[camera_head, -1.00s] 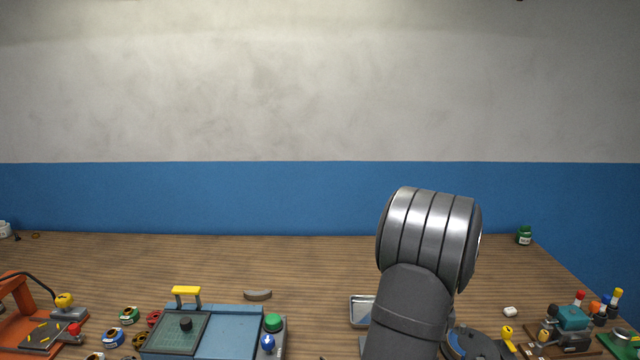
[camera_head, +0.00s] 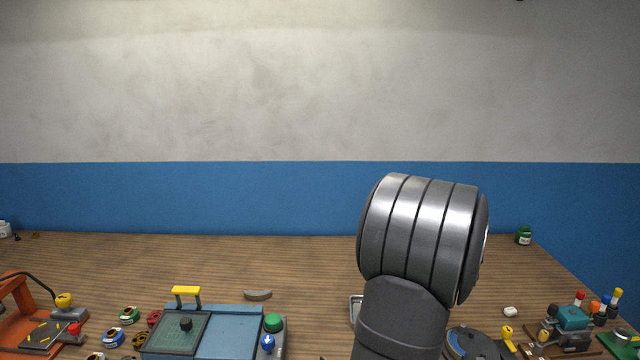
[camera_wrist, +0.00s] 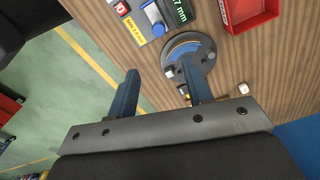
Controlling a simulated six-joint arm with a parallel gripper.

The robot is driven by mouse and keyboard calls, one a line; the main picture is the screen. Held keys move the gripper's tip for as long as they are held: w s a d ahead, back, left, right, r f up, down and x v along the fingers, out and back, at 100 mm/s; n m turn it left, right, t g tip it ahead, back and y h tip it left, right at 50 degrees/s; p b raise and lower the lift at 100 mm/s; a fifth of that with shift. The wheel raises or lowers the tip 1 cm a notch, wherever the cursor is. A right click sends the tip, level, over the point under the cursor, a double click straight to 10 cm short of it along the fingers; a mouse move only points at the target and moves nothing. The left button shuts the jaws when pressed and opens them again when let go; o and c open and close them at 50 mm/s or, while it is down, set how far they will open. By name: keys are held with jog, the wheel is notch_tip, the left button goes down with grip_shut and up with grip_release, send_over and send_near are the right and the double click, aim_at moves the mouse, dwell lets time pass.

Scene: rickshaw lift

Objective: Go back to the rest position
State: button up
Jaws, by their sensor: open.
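My gripper (camera_wrist: 160,88) shows in the wrist view with its two blue-grey fingers apart and nothing between them. It hangs over the table edge, with the green floor below on the left and the wooden table (camera_wrist: 240,60) on the right. The right finger overlaps a round grey disc device (camera_wrist: 187,50) in the picture; I cannot tell the height between them. In the head view my grey and silver arm stands at centre right and the gripper is out of sight. The disc device (camera_head: 470,342) shows partly beside my arm.
A blue machine with a yellow handle (camera_head: 186,291) and a green button (camera_head: 273,322) stands front left. An orange device (camera_head: 20,315) is at far left. Small tools (camera_head: 572,318) crowd the right. A red tray (camera_wrist: 250,10) is in the wrist view.

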notch_tip(320, 180, down, 15)
jog(key=shift+a+f, duration=0.1)
jog(key=shift+f, duration=0.1)
jog(key=a, duration=0.3)
jog(key=shift+a+r, duration=0.3)
jog(key=shift+a, duration=0.05)
notch_tip(320, 180, up, 18)
jog(key=w+a+n+h, duration=0.3)
jog(key=w+a+h, duration=0.1)
jog(key=a, duration=0.3)
jog(key=shift+w+h, duration=0.3)
jog(key=shift+w, duration=0.45)
